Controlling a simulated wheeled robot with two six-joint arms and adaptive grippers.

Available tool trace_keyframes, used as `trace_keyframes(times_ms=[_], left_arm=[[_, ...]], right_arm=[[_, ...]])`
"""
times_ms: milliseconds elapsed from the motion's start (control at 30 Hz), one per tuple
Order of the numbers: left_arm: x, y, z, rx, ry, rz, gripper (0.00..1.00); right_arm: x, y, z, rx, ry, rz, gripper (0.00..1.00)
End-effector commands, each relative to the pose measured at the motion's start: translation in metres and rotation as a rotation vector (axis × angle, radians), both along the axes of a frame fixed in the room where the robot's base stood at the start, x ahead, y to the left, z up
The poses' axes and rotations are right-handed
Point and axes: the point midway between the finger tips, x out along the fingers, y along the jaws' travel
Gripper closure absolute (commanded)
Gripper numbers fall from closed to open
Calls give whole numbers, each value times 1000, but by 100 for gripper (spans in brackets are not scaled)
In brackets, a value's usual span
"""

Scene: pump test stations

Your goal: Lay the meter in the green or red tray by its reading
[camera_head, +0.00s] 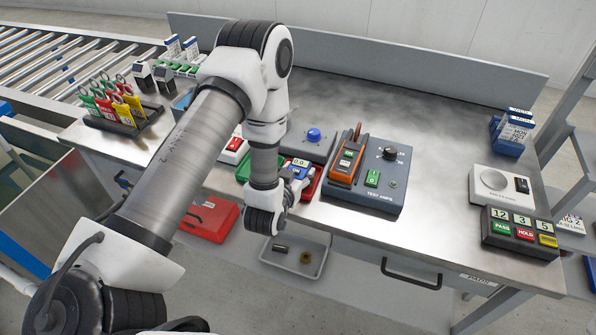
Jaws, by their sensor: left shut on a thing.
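My left gripper (296,182) is shut at the red tray (313,187), on a small blue-and-white meter whose pale display (300,163) seems to read 0.0. The arm and fingers hide most of this meter, and I cannot tell whether it touches the tray. The green tray (243,170) is beside it, mostly hidden behind my arm. My right gripper is not in view.
A grey box with a blue knob (314,135) stands behind the trays. A tag rack (130,118) is at left. A scale (498,185) and a button panel (519,233) are at right. A red case (208,217) and a grey bin (295,255) sit lower in front.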

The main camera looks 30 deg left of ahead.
Motion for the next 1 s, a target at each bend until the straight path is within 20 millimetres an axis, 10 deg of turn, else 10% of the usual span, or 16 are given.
trace_keyframes(times_ms=[67, 100, 167, 533, 833, 1000], left_arm=[[0, 0, -4, 0, -1, 0, 100], [0, 0, -3, 0, 0, 0, 36], [0, 0, -3, 0, 1, 0, 21], [-3, -1, 1, 0, 2, 0, 21], [-70, -17, 22, 0, 7, -1, 21], [-97, -24, 45, 2, 8, -1, 21]], right_arm=[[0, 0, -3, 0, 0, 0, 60], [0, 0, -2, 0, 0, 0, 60], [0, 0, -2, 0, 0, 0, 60], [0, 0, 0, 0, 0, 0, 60], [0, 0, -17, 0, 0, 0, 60], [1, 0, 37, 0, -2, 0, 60]])
